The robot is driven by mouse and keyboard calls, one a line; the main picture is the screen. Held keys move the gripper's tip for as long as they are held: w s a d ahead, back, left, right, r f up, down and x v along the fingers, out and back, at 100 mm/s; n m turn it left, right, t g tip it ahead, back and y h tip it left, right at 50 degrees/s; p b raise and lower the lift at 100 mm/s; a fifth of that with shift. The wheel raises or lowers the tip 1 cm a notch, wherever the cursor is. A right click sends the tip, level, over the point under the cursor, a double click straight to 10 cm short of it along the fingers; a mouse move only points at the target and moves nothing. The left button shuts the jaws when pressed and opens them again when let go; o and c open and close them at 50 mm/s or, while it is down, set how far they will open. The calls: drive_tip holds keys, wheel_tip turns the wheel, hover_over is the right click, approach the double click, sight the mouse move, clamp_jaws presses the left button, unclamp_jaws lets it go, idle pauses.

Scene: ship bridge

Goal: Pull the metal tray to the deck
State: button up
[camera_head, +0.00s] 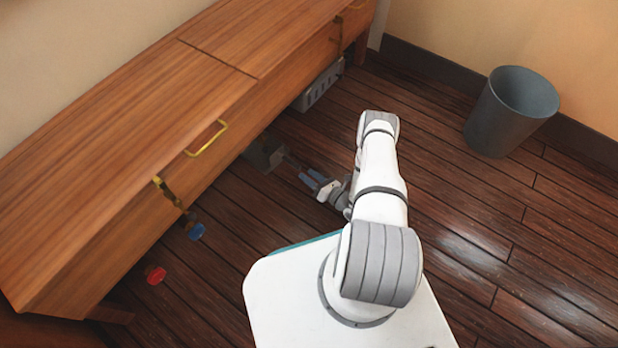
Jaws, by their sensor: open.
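A dark grey, metal-looking tray (262,156) shows partly at the front lower edge of the wooden bench, on the deck side. Most of it is hidden under the bench, and a small part juts out toward my gripper. A gap shows between the fingertips and the tray.
The long wooden bench (130,125) with a yellow handle (207,139) runs along the left wall. A light grey slotted crate (320,86) sits under its far end. Red (156,275) and blue (196,231) round items are near its front. A grey bin (512,110) stands right; the plank deck (480,215) is otherwise clear.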

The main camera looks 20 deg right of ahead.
sight(285, 158)
drive_tip(key=b+x, duration=0.2)
drive_tip(key=x, duration=0.5)
drive_tip(key=shift+w+a, duration=0.2)
drive_tip(key=shift+w, duration=0.05)
drive_tip(key=shift+c, duration=0.5)
clamp_jaws()
